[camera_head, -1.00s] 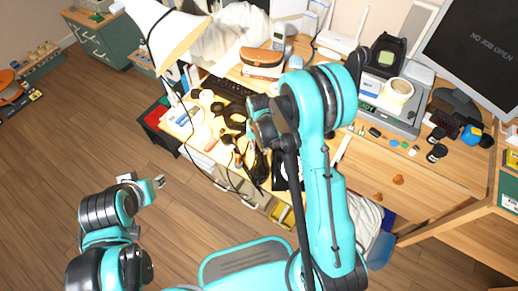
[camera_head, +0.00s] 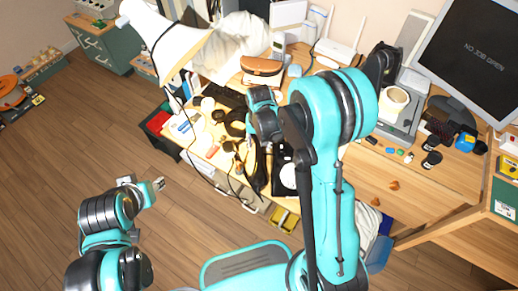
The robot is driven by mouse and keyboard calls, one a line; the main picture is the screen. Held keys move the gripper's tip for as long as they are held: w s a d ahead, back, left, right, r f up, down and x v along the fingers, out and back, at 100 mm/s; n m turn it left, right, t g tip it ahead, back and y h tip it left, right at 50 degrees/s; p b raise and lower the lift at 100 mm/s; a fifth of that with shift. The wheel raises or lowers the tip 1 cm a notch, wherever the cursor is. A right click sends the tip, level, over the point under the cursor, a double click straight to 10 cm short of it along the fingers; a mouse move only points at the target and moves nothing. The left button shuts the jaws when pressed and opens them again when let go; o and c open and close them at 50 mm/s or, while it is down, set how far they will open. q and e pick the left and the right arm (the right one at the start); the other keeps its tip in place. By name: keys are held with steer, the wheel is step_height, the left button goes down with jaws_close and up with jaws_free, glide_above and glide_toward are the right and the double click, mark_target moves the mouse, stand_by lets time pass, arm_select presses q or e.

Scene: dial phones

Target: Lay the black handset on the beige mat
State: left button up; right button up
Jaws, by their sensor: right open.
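A dark, elongated object that looks like the black handset (camera_head: 259,172) lies at the front edge of the cluttered desk. Beside it on the right is a black phone body with a round white dial (camera_head: 287,176). My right gripper (camera_head: 252,141) points down just above the handset's far end. Its jaws are open, and I cannot tell whether they touch anything. My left gripper (camera_head: 157,185) hangs over the floor, away from the desk, its jaws too small to read. I cannot make out the beige mat; my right arm hides part of the desk.
A white desk lamp (camera_head: 168,38) leans over the desk's left side. A brown case (camera_head: 262,71) and a white router (camera_head: 334,52) stand at the back. A grey device (camera_head: 392,118) and a monitor (camera_head: 478,48) are at right. Dark cables hang over the front edge.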

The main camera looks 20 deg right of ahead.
step_height(320, 180, up, 5)
steer(key=p, duration=0.1)
step_height(320, 180, up, 11)
steer(key=n+t, duration=0.2)
steer(key=t, duration=0.1)
glide_above(259, 154)
steer(key=s, duration=0.7)
steer(key=s+d+r+n+t, duration=0.1)
steer(key=s+r+t, duration=0.3)
steer(key=s, duration=0.4)
steer(key=shift+s+d+r+n, duration=0.15)
steer(key=shift+n, duration=0.15)
